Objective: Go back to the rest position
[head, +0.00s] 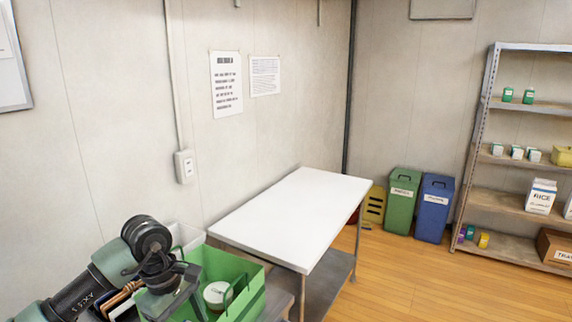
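My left arm comes in from the lower left, dark and grey-green. My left gripper (178,300) points down at the bottom edge, in front of or over the left side of a bright green crate (248,303). Its fingertips run into the crate area and the frame edge, so I cannot tell whether they are open or shut, or whether they hold anything. A white round item (216,294) lies in the crate. My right gripper is not in view.
A white-topped table (300,212) stands beyond the crate, its top bare. Green (401,201) and blue (434,208) bins stand by the far wall. A metal shelf (515,195) with cartons is at the right. The wooden floor (430,285) is clear between.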

